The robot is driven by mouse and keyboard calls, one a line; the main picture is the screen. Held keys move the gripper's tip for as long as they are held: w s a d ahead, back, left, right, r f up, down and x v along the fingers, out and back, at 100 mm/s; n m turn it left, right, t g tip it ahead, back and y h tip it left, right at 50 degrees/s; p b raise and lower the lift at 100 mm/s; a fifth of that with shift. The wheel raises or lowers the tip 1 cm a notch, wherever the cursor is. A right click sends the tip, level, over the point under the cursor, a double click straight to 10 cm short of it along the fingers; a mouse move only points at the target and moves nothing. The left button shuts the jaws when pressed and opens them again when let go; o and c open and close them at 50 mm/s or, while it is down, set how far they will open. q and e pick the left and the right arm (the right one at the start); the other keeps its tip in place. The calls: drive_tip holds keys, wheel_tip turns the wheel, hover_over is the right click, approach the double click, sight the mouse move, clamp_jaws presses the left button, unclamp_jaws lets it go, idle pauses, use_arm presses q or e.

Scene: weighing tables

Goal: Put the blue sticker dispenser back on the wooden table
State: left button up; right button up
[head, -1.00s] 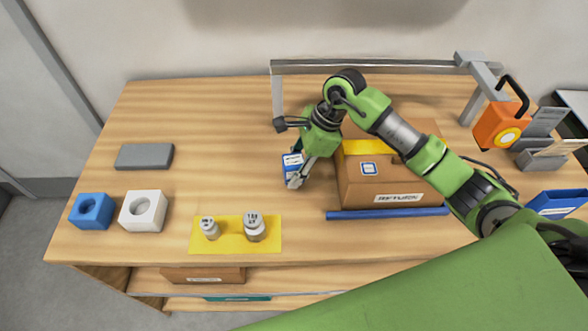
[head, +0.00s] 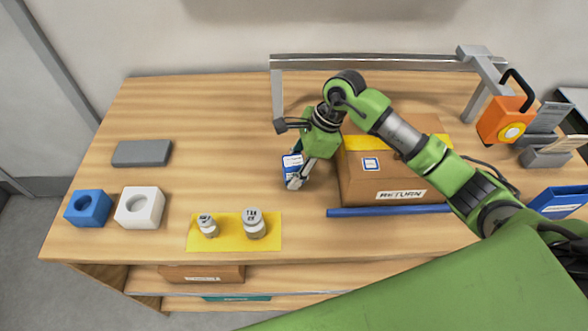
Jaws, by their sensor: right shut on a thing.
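A small blue item with a white label, which I take for the blue sticker dispenser (head: 291,163), is between the fingers of my right gripper (head: 296,174). The gripper points down and is shut on it, hiding part of it. The item is at or just above the wooden table (head: 225,120), left of a cardboard box; I cannot tell whether it touches the wood. My left gripper is not in view.
The cardboard box (head: 380,186) stands close right, with a blue bar (head: 385,211) before it. A yellow mat (head: 195,240) bears two weights (head: 254,228). A blue block (head: 88,208), white block (head: 140,208) and grey slab (head: 142,153) lie left. A metal frame (head: 375,63) spans the back.

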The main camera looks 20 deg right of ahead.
drive_tip(key=shift+f+b, duration=0.3)
drive_tip(key=shift+f, duration=0.05)
drive_tip(key=o, duration=1.1)
drive_tip(key=v, duration=1.2)
drive_tip(key=shift+s, duration=0.1)
